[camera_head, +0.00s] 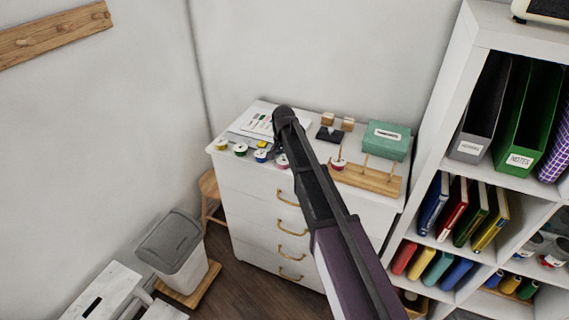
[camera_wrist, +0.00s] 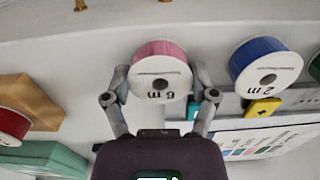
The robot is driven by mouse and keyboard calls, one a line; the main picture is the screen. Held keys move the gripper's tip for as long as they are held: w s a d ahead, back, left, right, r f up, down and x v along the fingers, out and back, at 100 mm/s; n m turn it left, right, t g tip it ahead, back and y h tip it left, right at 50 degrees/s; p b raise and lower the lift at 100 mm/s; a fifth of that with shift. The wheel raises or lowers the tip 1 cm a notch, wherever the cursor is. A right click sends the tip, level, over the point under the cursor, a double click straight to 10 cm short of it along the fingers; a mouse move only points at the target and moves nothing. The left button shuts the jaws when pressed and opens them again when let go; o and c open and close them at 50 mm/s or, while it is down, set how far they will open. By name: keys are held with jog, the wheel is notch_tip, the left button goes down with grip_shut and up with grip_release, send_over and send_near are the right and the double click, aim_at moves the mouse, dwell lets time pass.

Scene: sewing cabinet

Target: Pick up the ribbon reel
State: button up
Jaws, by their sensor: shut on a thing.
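The pink ribbon reel (camera_wrist: 160,54) has a white face with a dark centre hole and printed lettering. It sits between the two fingers of my gripper (camera_wrist: 161,84), which is shut on it from both sides. The reel also shows in the head view at the cabinet's front edge (camera_head: 282,161), just left of my arm. Whether it rests on the top or is slightly raised is not clear. A blue reel (camera_head: 261,156), a green reel (camera_head: 240,150) and a yellow reel (camera_head: 221,144) stand to its left. My arm hides part of the cabinet top.
The white drawer cabinet (camera_head: 250,204) carries a wooden peg stand (camera_head: 368,179) with a red reel (camera_head: 339,164), a green box (camera_head: 386,140) and a paper chart (camera_head: 257,124). A shelf unit (camera_head: 452,90) stands close on the right. A bin (camera_head: 177,251) stands left on the floor.

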jog(key=shift+r, duration=0.15)
notch_tip(320, 180, up, 4)
jog(key=p, duration=0.3)
jog(key=shift+f+p, duration=0.25)
jog(key=shift+p, duration=0.15)
jog(key=s+d, duration=0.2)
jog(key=s, duration=0.5)
jog(key=s+d+r+p, duration=0.1)
jog(key=s+d, duration=0.1)
jog(key=s, duration=0.6)
jog(key=shift+s+d, duration=0.15)
jog(key=shift+d, duration=0.15)
jog(key=shift+d+r, duration=0.1)
jog(key=shift+r, duration=0.05)
jog(key=w+d+r+m+p, duration=0.2)
jog(key=d+r+p, duration=0.2)
jog(key=d, duration=0.6)
jog(key=w+d+r+m+p, duration=0.2)
jog(key=d+r+p, duration=0.2)
jog(key=d, duration=0.6)
jog(key=w+d+r+m+p, duration=0.1)
jog(key=d+r+p, duration=0.3)
jog(key=d, duration=0.7)
jog(key=shift+w+d+m, duration=0.1)
jog(key=shift+w+m, duration=0.3)
jog(key=shift+w, duration=0.4)
jog(key=shift+f+b, duration=0.4)
jog(key=shift+f, duration=0.2)
